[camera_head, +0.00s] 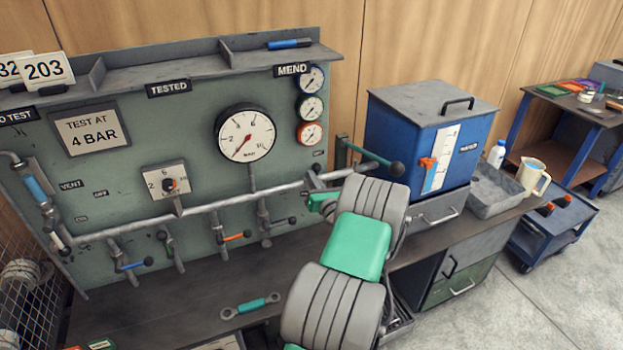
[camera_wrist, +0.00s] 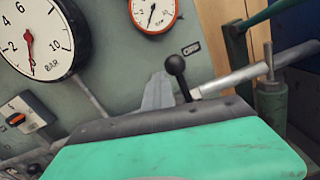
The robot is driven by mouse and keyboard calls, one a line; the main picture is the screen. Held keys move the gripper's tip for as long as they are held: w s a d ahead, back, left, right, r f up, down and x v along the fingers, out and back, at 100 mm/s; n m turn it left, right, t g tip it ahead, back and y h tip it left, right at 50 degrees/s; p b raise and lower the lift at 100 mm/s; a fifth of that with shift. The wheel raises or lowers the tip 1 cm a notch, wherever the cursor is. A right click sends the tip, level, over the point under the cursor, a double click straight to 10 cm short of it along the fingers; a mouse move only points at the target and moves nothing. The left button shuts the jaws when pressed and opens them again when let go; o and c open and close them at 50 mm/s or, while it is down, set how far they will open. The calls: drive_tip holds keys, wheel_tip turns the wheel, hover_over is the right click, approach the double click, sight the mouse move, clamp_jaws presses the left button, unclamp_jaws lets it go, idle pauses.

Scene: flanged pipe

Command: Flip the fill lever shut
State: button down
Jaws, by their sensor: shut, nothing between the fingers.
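The fill lever, a short lever with a black ball knob (camera_wrist: 176,66), stands up near the pipe, below a small label I cannot read clearly. It stands roughly across the pipe's line. My gripper (camera_wrist: 158,88) is shut and empty, its grey fingers just left of the lever. I cannot tell whether they touch it. The lever's foot is hidden behind my green and black gripper body. In the head view my arm covers much of this spot.
The grey pipe (camera_head: 215,207) runs along the test panel with several other levers. A green bar with a black ball (camera_head: 397,168) juts out at the right. A blue tank (camera_head: 400,125) stands beyond. A teal-handled wrench (camera_head: 250,306) lies on the bench.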

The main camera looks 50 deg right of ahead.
drive_tip(key=shift+s+d+r, duration=0.1)
drive_tip(key=shift+d+r, duration=0.05)
drive_tip(key=s+a+f+b, duration=0.1)
drive_tip(key=s+a+b, duration=0.2)
drive_tip(key=s+a, duration=0.3)
drive_tip(key=a, duration=0.3)
drive_tip(key=shift+s+a, duration=0.35)
